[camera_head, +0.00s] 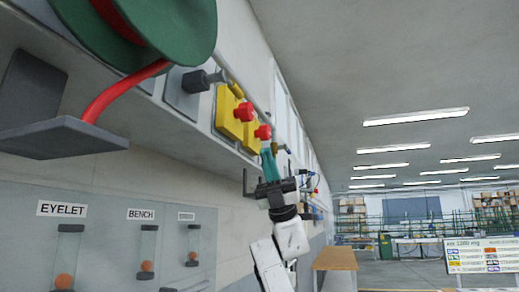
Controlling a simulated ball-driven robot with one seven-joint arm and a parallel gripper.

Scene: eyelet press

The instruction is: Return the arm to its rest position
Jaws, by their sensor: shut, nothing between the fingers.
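My white arm reaches up from the bottom middle of the head view. My gripper (269,162) is at its upper end, with a dark body and teal fingers pointing up. The fingers look closed together, with nothing seen between them. Their tips appear just below a red button (262,132) on a yellow box (249,135) on the left wall. I cannot tell whether they touch it. A second red button (243,112) sits on a nearer yellow box (229,117).
A green reel (165,25) with a red hose (115,92) hangs at upper left above a grey plate (85,138). Clear tubes with orange balls line the wall below, under EYELET (61,209) and BENCH (140,214) labels. A wooden table (335,259) stands beyond my arm; open floor lies right.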

